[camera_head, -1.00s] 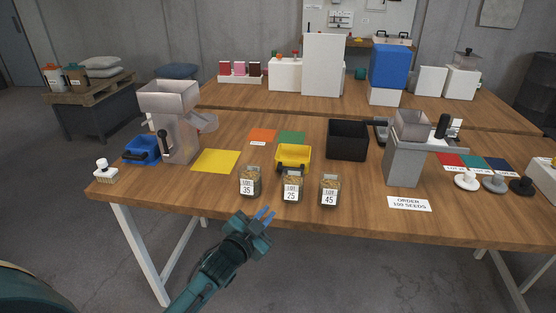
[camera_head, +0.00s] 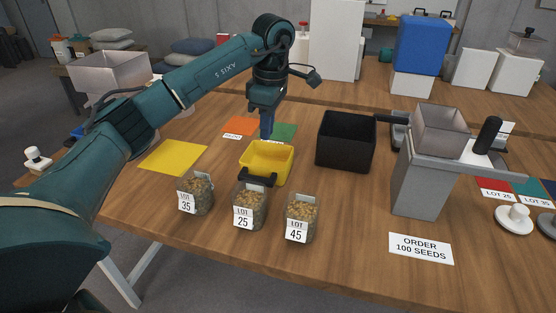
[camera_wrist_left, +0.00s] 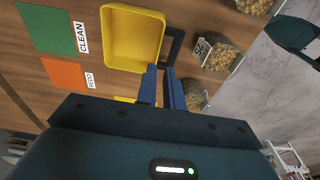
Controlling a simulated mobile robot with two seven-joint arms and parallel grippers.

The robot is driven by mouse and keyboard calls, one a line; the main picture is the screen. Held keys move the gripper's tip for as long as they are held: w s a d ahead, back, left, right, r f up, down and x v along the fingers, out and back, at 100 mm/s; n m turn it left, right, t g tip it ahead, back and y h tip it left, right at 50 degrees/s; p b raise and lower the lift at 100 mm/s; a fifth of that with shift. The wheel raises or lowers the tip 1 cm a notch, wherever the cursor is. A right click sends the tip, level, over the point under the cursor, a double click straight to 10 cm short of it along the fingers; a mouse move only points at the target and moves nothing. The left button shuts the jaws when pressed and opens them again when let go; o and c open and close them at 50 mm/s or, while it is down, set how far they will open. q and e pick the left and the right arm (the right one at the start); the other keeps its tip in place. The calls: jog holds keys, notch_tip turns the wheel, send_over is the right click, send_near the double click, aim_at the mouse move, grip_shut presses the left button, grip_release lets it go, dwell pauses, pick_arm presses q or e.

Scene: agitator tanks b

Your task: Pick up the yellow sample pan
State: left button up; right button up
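The yellow sample pan (camera_head: 268,160) sits on the table behind the jars, its black handle (camera_head: 258,180) pointing toward the front. It also shows in the left wrist view (camera_wrist_left: 132,38), empty, with its dark handle (camera_wrist_left: 176,46) at its right side. My left gripper (camera_head: 266,132) points down above the far side of the pan in the head view. In the left wrist view its two blue fingers (camera_wrist_left: 162,88) are apart with nothing between them, near the pan's rim and handle. Whether they touch the pan cannot be told. My right gripper is not in view.
Jars marked lot 35 (camera_head: 196,194), lot 25 (camera_head: 250,206) and lot 45 (camera_head: 301,218) stand close in front of the pan. A black bin (camera_head: 346,140) stands to its right. Orange (camera_head: 240,126) and green (camera_head: 285,131) mats lie behind; a yellow mat (camera_head: 172,157) lies left.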

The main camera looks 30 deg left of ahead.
pick_arm(q)
send_over(260, 168)
notch_tip(260, 168, down, 7)
jog(key=shift+w+f, duration=0.1)
jog(key=shift+f, duration=2.75)
grip_shut()
